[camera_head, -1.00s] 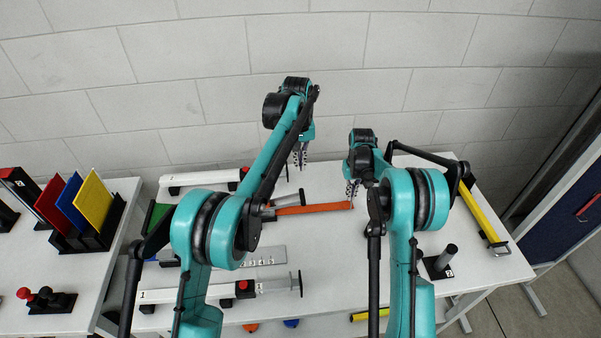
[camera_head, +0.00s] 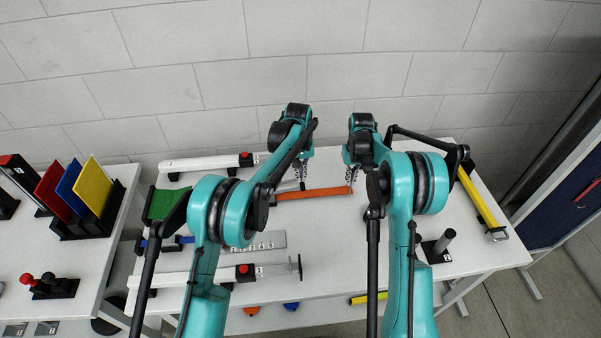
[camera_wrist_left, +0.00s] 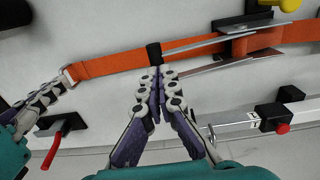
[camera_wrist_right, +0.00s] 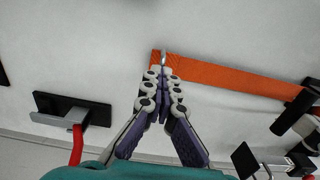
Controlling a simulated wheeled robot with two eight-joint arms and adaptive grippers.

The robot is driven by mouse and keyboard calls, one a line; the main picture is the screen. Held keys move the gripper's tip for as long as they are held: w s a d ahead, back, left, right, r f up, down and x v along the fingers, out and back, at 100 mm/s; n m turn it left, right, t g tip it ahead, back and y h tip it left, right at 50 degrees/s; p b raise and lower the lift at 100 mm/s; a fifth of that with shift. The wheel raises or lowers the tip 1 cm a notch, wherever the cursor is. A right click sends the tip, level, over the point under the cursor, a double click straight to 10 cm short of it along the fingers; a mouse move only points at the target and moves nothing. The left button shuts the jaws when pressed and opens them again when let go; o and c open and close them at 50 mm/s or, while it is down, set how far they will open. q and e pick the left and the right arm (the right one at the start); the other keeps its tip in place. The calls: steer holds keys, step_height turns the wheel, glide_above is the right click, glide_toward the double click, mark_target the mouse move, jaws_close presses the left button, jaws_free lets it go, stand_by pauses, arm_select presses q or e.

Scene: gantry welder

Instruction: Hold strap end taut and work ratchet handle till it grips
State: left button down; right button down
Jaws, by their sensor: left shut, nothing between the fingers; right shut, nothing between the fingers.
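The orange strap (camera_head: 325,192) lies along the white table; it also crosses the left wrist view (camera_wrist_left: 110,62). The ratchet (camera_wrist_left: 235,42), with long metal plates and a black-tipped handle (camera_wrist_left: 153,53), sits on the strap. My left gripper (camera_head: 302,187) is shut and empty, its fingertips (camera_wrist_left: 158,72) just at the handle's black tip; whether they touch it I cannot tell. My right gripper (camera_head: 351,188) is shut and empty at the strap's right end; its fingertips (camera_wrist_right: 163,74) are beside the small metal end piece (camera_wrist_right: 163,58), with contact unclear.
White linear units with red blocks (camera_head: 244,269) lie in front of and behind the strap. A rack of coloured plates (camera_head: 95,190) is on the left table. Bare tabletop lies front right of the strap.

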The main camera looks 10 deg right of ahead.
arm_select(q)
steer(key=shift+d+f, duration=0.35)
steer(key=shift+f, duration=0.3)
steer(key=shift+d+f, duration=0.35)
steer(key=shift+f, duration=0.3)
steer(key=shift+r, duration=0.15)
steer(key=c, duration=2.2)
jaws_free()
step_height(320, 180, up, 13)
steer(key=d, duration=0.1)
steer(key=shift+d, duration=0.3)
steer(key=o, duration=0.5)
steer(key=shift+a+r, duration=0.2)
steer(key=shift+o, duration=1.1)
steer(key=a+f+h, duration=0.2)
steer(key=a+f, duration=0.1)
steer(key=a, duration=0.2)
steer(key=shift+a, duration=0.3)
steer(key=shift+h, duration=0.3)
steer(key=x, duration=1.2)
steer(key=shift+f, duration=0.1)
